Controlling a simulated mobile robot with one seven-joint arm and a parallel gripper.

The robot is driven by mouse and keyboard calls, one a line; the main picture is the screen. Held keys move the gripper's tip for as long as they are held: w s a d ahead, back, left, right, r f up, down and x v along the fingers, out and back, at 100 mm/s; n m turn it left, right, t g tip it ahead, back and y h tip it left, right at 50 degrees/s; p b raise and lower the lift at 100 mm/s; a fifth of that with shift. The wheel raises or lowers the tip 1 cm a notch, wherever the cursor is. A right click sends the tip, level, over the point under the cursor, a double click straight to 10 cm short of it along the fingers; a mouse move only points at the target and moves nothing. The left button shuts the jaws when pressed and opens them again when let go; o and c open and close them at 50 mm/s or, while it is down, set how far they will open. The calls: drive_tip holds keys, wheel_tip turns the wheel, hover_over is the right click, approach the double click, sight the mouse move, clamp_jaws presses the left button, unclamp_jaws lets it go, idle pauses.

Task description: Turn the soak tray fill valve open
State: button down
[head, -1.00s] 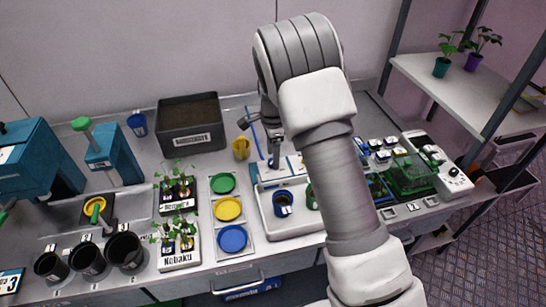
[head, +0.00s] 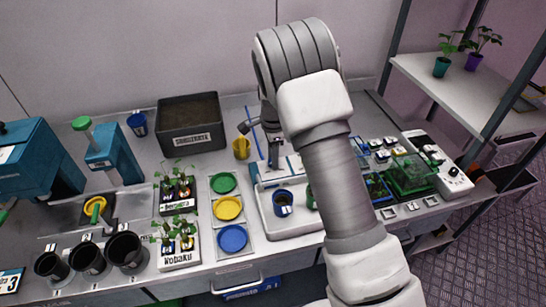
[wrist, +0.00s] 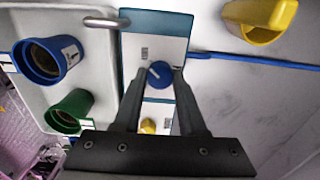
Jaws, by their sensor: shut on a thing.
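In the wrist view, the fill valve is a round blue knob (wrist: 158,76) with a white line on top, set on a white and teal panel (wrist: 150,48). My gripper (wrist: 159,71) is shut on the knob, one fingertip on each side. The white line lies at a slant across the picture. The white soak tray (wrist: 97,75) is beside the panel, with a metal spout (wrist: 107,22) pointing over it. In the head view, my gripper (head: 274,152) is at the back of the soak tray (head: 266,222); my arm hides the knob and part of the tray.
A blue pot (head: 282,203) and a green pot (wrist: 70,112) stand in the tray. A yellow cup (head: 241,148) and a blue rod (wrist: 250,60) are close to the panel. A dark substrate bin (head: 190,123) stands behind left. Colored discs (head: 229,208) lie left of the tray.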

drive_tip(key=shift+n, duration=0.3)
drive_tip(key=n+b, duration=0.1)
drive_tip(key=n, duration=0.3)
drive_tip(key=shift+b, duration=0.35)
drive_tip(key=n+b, duration=0.1)
drive_tip(key=n, duration=0.3)
drive_tip(key=shift+n, duration=0.4)
drive_tip(key=n+b, duration=0.1)
drive_tip(key=n, duration=0.3)
drive_tip(key=shift+n, duration=2.5)
drive_tip(key=shift+c, duration=2.3)
unclamp_jaws()
